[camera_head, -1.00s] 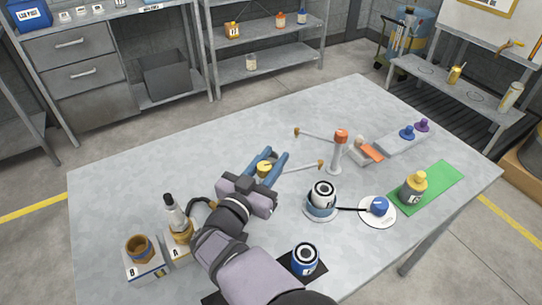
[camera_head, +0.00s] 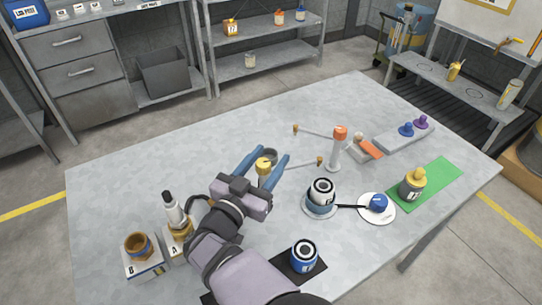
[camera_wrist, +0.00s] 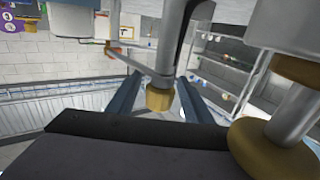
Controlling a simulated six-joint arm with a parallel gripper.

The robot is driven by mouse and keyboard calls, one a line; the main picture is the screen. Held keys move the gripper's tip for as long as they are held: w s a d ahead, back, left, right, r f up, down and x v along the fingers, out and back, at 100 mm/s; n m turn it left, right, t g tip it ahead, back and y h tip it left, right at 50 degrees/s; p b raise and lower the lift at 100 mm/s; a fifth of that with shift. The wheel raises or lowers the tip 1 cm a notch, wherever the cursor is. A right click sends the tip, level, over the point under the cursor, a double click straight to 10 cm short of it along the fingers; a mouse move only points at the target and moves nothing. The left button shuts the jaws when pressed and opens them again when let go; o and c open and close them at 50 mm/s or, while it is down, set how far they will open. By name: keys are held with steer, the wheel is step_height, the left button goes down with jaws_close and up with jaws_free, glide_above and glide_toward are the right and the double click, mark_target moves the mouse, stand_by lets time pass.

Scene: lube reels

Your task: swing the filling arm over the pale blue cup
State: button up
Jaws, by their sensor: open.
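My gripper (camera_head: 275,152) is open, with its blue fingers on either side of a yellow-topped piece (camera_head: 263,165); a gap shows beside it. In the wrist view, a brass-yellow knob (camera_wrist: 158,97) hangs between the fingers, with a thin rod leading to it. A dark grey cup (camera_head: 270,155) shows just beyond, partly hidden by the fingers. A thin arm (camera_head: 303,164) with a brass tip runs right of the fingers. Another arm (camera_head: 317,133) runs toward a white post (camera_head: 335,158) with an orange top. A pale blue cup-like dish (camera_head: 320,208) holds a black-and-white reel.
A blue reel (camera_head: 304,258) stands on a black mat. A white plate (camera_head: 377,213) holds a blue-topped tool. A yellow-topped bottle (camera_head: 412,185) stands on a green mat (camera_head: 440,178). Stands A and B (camera_head: 145,268) are at front left. The table's back left is clear.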

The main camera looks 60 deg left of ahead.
mark_target(260, 172)
steer(key=v, duration=0.5)
steer(key=shift+s+d+b, duration=0.25)
steer(key=shift+s+b, duration=0.05)
steer(key=shift+b, duration=0.1)
